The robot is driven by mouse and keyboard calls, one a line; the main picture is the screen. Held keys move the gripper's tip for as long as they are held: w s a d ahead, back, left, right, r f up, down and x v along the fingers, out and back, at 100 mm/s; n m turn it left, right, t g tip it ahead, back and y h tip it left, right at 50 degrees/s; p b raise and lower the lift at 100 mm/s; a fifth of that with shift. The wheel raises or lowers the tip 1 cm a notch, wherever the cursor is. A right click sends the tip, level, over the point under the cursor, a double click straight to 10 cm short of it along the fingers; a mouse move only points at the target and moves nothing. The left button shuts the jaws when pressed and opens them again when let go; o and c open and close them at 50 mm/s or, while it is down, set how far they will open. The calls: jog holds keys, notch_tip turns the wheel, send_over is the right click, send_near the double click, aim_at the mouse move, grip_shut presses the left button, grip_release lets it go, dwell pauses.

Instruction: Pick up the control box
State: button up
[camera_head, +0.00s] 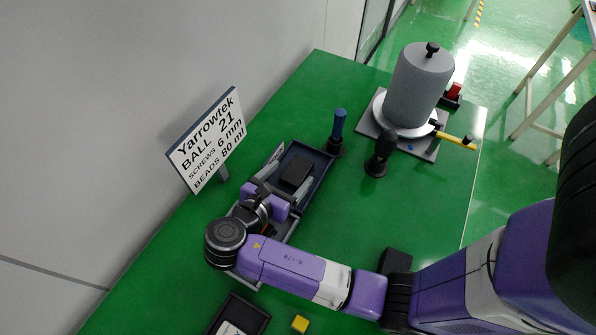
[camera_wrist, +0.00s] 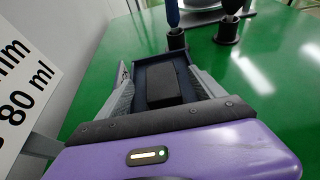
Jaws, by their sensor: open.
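A dark rectangular box (camera_head: 297,169), which looks like the control box, lies in a dark long tray (camera_head: 323,166) on the green table. In the wrist view the box (camera_wrist: 163,84) shows ahead, between the two grey fingers of my gripper (camera_wrist: 160,74). My gripper (camera_head: 287,178) is low over the tray, its fingers spread and pointing along it toward the box. The fingers look apart from the box, but I cannot tell how far. The near part of the tray is hidden under my wrist.
A sign (camera_head: 207,140) stands left of the tray. A blue-handled tool (camera_head: 339,124) and a black knobbed piece (camera_head: 380,155) stand beyond it. A grey cylinder (camera_head: 417,85) stands on a plate behind.

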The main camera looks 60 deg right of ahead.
aim_at(300, 165)
jog(key=x, duration=0.3)
jog(key=f+x, duration=0.1)
jog(key=x, duration=0.2)
jog(key=shift+d+f, duration=0.1)
jog(key=shift+d, duration=0.05)
jog(key=shift+c, duration=0.2)
jog(key=c, duration=1.5)
jog(key=shift+c, duration=0.2)
